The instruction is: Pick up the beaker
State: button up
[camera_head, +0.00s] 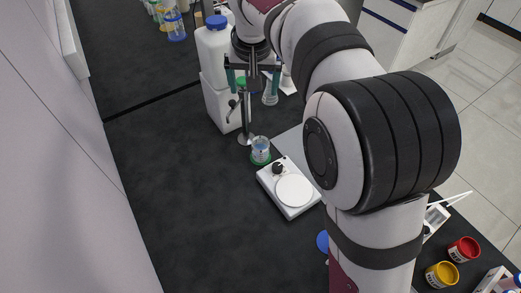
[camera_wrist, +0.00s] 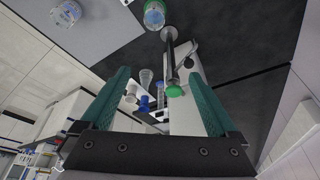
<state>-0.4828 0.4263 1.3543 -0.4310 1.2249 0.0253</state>
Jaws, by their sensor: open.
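A clear glass vessel (camera_head: 261,149) that looks like a beaker, with bluish content and a green base, stands on the dark bench in the head view. What appears to be the same vessel shows at the top of the wrist view (camera_wrist: 155,14). A second clear, beaker-like vessel (camera_wrist: 65,14) stands on a grey surface at the wrist view's top left; I cannot make it out in the head view. My gripper (camera_head: 253,82) is open, its teal fingers apart with no object held. It is above and behind the first vessel, near the metal stand. Its fingers also show in the wrist view (camera_wrist: 160,78).
A metal stand (camera_head: 245,120) with a green top (camera_wrist: 175,90) rises close to my gripper. A white container with a blue cap (camera_head: 213,50) stands left of it. A white stirrer (camera_head: 292,190) sits in front of the vessel.

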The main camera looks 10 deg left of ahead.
jog(key=s+d+m+g, duration=0.2)
jog(key=s+d+m, duration=0.2)
jog(key=s+d, duration=1.1)
jog(key=s+d+f+m+g+h, duration=0.1)
jog(key=s+d+f, duration=0.1)
jog(key=s, duration=0.2)
jog(key=s+d+f+m+g+h, duration=0.1)
jog(key=s+d+f, duration=0.1)
jog(key=s, duration=0.2)
jog(key=s+d+f+m+g+h, duration=0.1)
jog(key=s+d+f+m, duration=0.1)
jog(key=s+f, duration=0.1)
jog(key=shift+s+d, duration=0.25)
jog(key=shift+s, duration=0.6)
jog(key=w+f+m+t+h, duration=0.1)
jog(key=w+f+h, duration=0.1)
jog(key=w+h, duration=0.4)
jog(key=n+t+y, duration=0.3)
jog(key=t, duration=1)
send_near(264, 141)
jog(key=x, duration=1)
jog(key=shift+w+d+f, duration=0.2)
jog(key=shift+w+d, duration=0.05)
jog(key=shift+w, duration=0.05)
grip_shut()
